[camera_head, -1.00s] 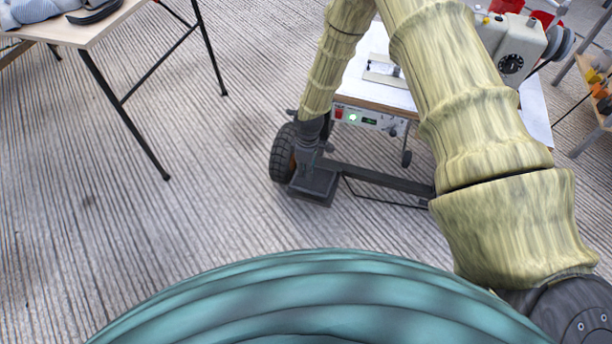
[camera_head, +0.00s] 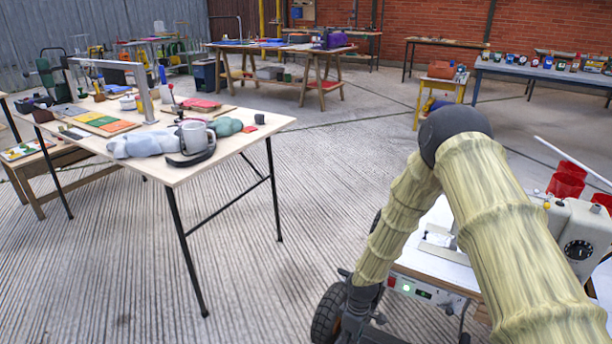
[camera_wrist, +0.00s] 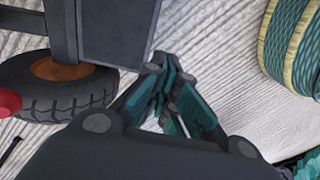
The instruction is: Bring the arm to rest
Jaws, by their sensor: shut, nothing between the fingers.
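My arm, clad in ribbed pale yellow sleeves, rises from the lower right of the head view to a dark elbow and bends down toward the floor beside a wheeled work cart (camera_head: 440,267). My gripper (camera_wrist: 163,68) shows in the wrist view with its dark and teal fingers closed together and nothing between them. It points at the ribbed floor, near the cart's black wheel (camera_wrist: 58,85) with an orange hub. In the head view the gripper cannot be made out clearly against the cart's dark wheel and base.
The cart carries a cream machine (camera_head: 580,240) and red cups (camera_head: 566,182) close to the arm's right. A cluttered table (camera_head: 170,172) with thin black legs stands at the left. Concrete floor (camera_head: 260,290) between table and cart is clear. More workbenches (camera_head: 545,73) stand at the back.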

